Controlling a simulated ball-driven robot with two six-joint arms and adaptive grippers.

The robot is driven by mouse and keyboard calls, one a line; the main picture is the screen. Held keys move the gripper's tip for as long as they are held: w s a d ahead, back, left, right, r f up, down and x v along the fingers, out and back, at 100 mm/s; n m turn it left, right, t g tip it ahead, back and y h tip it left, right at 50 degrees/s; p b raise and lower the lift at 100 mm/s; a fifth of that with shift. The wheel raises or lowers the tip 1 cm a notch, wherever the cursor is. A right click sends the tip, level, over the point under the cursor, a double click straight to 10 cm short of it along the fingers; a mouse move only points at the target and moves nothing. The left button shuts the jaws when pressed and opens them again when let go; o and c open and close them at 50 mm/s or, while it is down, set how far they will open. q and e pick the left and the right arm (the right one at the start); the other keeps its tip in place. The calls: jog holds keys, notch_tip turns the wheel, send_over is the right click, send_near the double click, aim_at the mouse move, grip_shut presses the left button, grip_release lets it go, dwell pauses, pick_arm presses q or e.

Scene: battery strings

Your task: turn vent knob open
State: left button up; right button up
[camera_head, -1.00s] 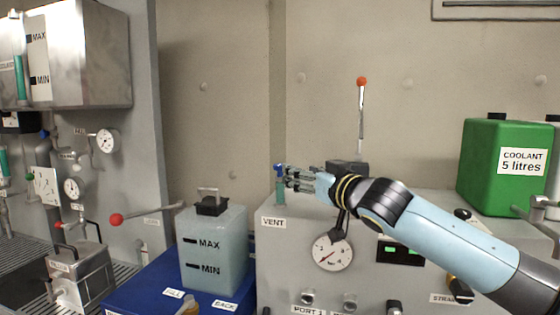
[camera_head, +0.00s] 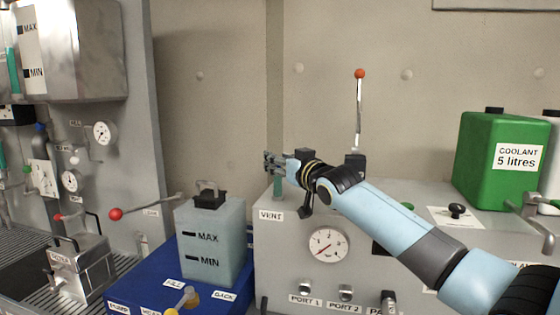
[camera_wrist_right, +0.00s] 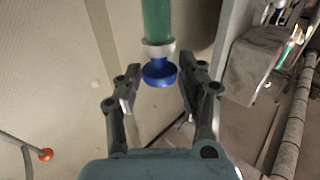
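The vent's green post (camera_head: 278,187) stands upright on the grey cabinet above the VENT label (camera_head: 271,215). My right gripper (camera_head: 273,162) is at the top of this post in the head view and hides the knob there. In the right wrist view, the blue vent knob (camera_wrist_right: 158,72) sits on a white collar at the end of the green post (camera_wrist_right: 157,20). The fingers of my right gripper (camera_wrist_right: 161,84) are spread open on either side of the knob, with visible gaps. My left gripper is not in view.
A lever with an orange ball (camera_head: 359,74) rises behind my right arm. A pressure gauge (camera_head: 322,244) is on the cabinet front. A translucent tank (camera_head: 211,245) stands left on a blue base (camera_head: 140,289). A green coolant can (camera_head: 490,190) stands at the right.

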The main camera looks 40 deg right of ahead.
grip_shut()
